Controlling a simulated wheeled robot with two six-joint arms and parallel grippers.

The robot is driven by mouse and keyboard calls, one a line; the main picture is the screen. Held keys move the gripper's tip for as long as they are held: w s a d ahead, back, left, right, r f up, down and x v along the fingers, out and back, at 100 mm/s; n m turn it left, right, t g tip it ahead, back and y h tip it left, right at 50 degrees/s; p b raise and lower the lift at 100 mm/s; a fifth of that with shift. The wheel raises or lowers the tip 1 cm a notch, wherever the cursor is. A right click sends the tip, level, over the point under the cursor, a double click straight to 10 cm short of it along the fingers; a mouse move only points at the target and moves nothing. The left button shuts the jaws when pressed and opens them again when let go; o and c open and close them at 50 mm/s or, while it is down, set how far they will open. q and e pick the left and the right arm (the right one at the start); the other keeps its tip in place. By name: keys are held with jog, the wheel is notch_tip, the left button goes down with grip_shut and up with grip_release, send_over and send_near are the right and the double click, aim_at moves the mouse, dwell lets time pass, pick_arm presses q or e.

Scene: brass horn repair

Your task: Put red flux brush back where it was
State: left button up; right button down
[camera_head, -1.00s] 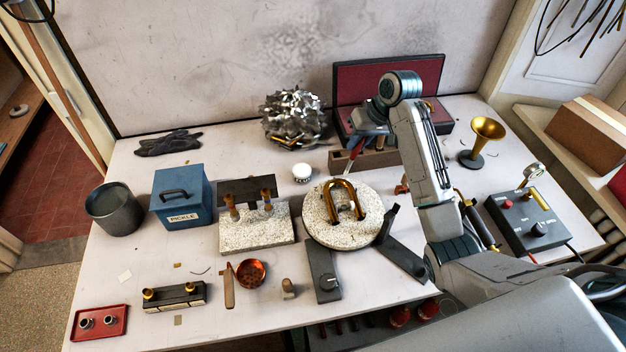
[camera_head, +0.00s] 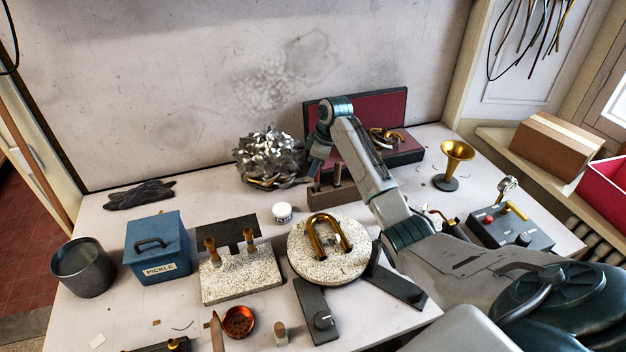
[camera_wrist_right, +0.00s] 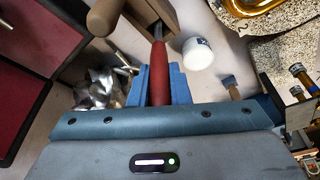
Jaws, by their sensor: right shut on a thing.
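My right gripper (camera_head: 318,160) is over the left end of the wooden tool rack (camera_head: 326,197), at the back middle of the bench. In the right wrist view its blue fingers (camera_wrist_right: 159,86) are shut on the red flux brush (camera_wrist_right: 158,72) by the handle. The brush's grey ferrule points at the rack's wooden block (camera_wrist_right: 152,14). I cannot tell whether its tip is inside a hole. In the head view the brush is mostly hidden by the gripper. My left gripper is out of view.
A wooden-handled tool (camera_wrist_right: 104,16) stands close beside the brush. A white jar (camera_head: 282,211) is just left of the rack, crumpled metal wool (camera_head: 268,158) behind it. A red-lined case (camera_head: 368,123) lies behind. The round soldering block (camera_head: 308,262) is in front.

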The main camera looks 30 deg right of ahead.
aim_at(315, 181)
jog(key=x, duration=0.1)
jog(key=p+x, duration=0.1)
jog(key=x, duration=0.1)
jog(key=shift+s+d+f, duration=0.15)
jog(key=shift+s+f, duration=0.15)
jog(key=shift+f, duration=0.5)
jog(key=c, duration=1.4)
grip_release()
jog(key=shift+f, duration=0.1)
jog(key=shift+o, duration=0.2)
jog(key=b+v, duration=0.4)
jog(key=v, duration=0.8)
jog(key=shift+d, duration=0.1)
